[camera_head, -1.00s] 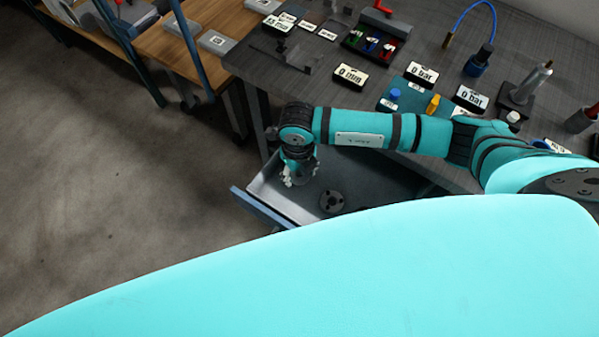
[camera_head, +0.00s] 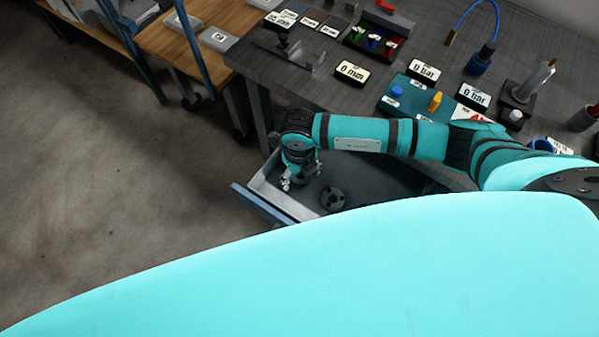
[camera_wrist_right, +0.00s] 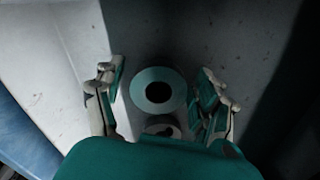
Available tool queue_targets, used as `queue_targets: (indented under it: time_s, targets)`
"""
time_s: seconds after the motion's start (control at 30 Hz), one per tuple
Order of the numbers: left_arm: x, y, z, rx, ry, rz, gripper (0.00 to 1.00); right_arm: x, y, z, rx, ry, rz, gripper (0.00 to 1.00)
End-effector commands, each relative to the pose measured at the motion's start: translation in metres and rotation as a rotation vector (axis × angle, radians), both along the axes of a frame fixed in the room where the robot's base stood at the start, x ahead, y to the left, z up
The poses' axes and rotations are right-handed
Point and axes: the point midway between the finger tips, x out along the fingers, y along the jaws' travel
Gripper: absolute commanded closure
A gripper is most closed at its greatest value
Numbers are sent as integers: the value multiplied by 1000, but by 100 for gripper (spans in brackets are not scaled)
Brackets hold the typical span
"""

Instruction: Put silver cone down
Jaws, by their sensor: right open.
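My right gripper (camera_head: 301,180) is over the left end of an open grey drawer (camera_head: 372,178), pointing down. In the right wrist view the right gripper (camera_wrist_right: 160,85) is open, with a finger on each side of a round, pale ring-like piece with a dark centre (camera_wrist_right: 139,91). This seems to be the silver cone seen from above; its height and whether it rests on the drawer floor cannot be told. Gaps show between it and both fingers. The cone is not distinguishable in the head view. My left gripper is not in view.
A dark round flanged part (camera_head: 333,198) lies in the drawer, right of the gripper. The drawer's blue front (camera_head: 262,205) and walls stand close. The dark workbench (camera_head: 310,95) above holds labels, a tool tray and fittings. My teal body hides the lower picture.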

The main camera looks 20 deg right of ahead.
Motion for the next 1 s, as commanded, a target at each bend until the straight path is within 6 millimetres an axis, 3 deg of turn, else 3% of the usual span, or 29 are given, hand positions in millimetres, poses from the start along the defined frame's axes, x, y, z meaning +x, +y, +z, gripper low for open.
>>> queue_targets:
  time_s: [0.23, 0.7, 1.0]
  targets:
    - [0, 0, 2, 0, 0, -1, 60, 1, 1, 19, 2, -3, 0, 28]
    - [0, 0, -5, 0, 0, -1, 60, 1, 0, 110, 1, -3, 1, 28]
    - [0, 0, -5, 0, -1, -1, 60, 0, 0, 124, 0, 0, -1, 28]
